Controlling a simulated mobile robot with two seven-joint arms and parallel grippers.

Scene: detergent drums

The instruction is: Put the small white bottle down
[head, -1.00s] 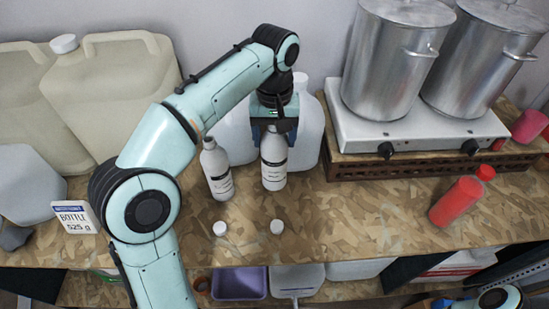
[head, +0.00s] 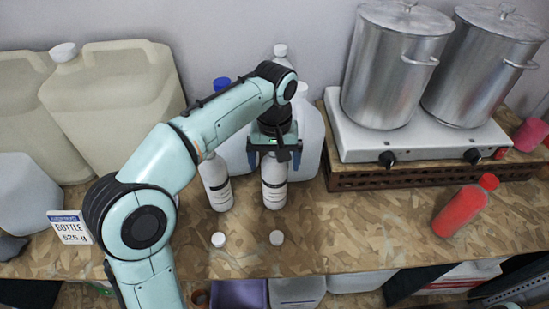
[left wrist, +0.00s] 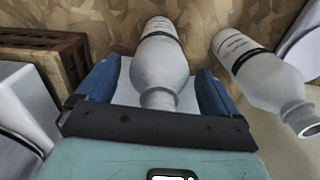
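The small white bottle (head: 274,184), with a dark band and a printed label, stands upright on the wooden worktop. It has no cap on its neck in the left wrist view (left wrist: 160,72). My left gripper (head: 274,157) is around its upper part from above. Its blue fingers are spread, with a gap on both sides of the bottle in the left wrist view (left wrist: 155,88). A second, similar white bottle (head: 217,186) stands just to the left, and it also shows in the left wrist view (left wrist: 258,78). My right gripper is not in view.
Translucent jugs (head: 311,135) stand behind.

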